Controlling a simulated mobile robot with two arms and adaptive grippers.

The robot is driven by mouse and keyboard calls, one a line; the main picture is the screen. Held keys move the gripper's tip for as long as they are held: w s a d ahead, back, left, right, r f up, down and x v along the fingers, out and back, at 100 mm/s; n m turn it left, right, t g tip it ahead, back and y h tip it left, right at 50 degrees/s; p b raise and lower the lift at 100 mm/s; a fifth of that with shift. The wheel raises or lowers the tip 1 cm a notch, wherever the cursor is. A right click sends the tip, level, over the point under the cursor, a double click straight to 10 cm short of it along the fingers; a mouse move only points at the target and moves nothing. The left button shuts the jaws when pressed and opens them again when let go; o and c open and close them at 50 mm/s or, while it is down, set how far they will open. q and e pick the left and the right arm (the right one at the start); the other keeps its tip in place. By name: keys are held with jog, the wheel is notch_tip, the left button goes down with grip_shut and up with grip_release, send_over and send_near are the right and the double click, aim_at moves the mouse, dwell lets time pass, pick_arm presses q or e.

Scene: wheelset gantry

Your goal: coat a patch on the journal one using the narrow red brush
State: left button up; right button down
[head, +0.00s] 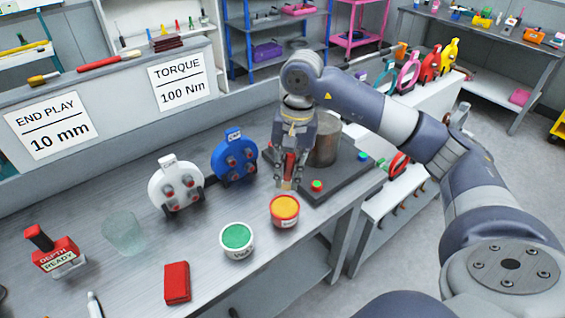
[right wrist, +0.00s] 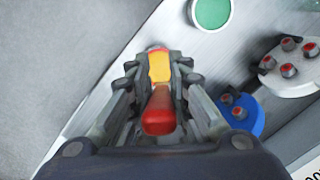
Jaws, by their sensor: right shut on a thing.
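My right gripper (head: 289,180) is shut on the narrow red brush (head: 291,160), which points down just behind the orange-filled pot (head: 285,208). In the right wrist view the brush's red handle (right wrist: 158,112) lies between the fingers, with an orange area beyond it. Whether the brush tip touches the pot's contents is hidden. A grey metal cylinder (head: 326,143) stands on a dark base (head: 335,180) right of the gripper; I cannot tell whether it is journal one. My left gripper is not in view.
A green pot (head: 237,240), a red block (head: 177,282), a glass (head: 124,234) and a red READY stamp (head: 56,252) stand on the grey bench. White (head: 176,187) and blue (head: 234,158) round holders stand behind. Other brushes (head: 112,61) lie on the ledge.

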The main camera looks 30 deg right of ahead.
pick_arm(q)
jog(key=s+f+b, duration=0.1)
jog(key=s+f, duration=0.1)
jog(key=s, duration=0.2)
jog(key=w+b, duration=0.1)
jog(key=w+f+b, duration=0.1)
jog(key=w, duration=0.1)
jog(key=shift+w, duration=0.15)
pick_arm(e)
notch_tip(320, 180, down, 6)
jog(key=shift+a+f, duration=0.15)
jog(key=shift+a, duration=0.05)
dwell(0.4)
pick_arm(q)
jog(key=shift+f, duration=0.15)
pick_arm(e)
jog(key=shift+f, duration=0.1)
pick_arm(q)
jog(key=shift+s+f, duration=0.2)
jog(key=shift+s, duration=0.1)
pick_arm(e)
jog(key=shift+f, duration=0.15)
pick_arm(q)
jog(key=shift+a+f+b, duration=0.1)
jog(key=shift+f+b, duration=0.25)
jog(key=shift+b, duration=0.2)
pick_arm(e)
jog(key=shift+f, duration=0.1)
dwell(1.1)
